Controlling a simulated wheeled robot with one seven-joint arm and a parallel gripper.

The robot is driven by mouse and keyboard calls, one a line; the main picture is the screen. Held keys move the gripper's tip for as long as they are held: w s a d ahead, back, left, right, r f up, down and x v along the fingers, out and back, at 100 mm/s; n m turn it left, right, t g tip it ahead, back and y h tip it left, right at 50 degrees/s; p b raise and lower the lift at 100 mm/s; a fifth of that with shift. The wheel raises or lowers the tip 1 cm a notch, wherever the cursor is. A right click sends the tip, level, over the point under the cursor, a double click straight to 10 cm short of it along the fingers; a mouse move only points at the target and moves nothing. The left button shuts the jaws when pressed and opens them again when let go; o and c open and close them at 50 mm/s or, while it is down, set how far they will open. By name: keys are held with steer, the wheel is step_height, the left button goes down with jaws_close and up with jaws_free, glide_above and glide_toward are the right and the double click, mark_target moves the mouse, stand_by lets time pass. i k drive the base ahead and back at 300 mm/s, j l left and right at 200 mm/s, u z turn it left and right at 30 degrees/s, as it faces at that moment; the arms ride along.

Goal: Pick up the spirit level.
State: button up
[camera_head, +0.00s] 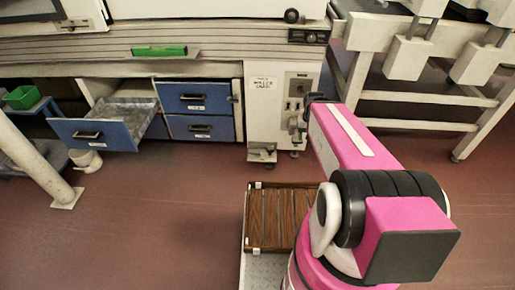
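A green spirit level (159,50) lies flat and lengthwise on a narrow ledge along the front of the long grey machine, in the upper left. Nothing covers it. My pink arm comes in from the lower right and reaches up towards the machine's control panel. The dark parts at its far end, around my gripper (300,122), are small and blend with the panel behind. I cannot make out the fingers. This end is well to the right of the spirit level and apart from it.
A blue drawer (110,135) stands pulled out below the ledge; two blue drawers (200,112) beside it are shut. A slatted brown crate (262,218) sits in front of me. A white post (35,160) stands at left. The red floor between is mostly clear.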

mark_target(173, 50)
steer(key=k+u, duration=0.1)
steer(key=u, duration=1.2)
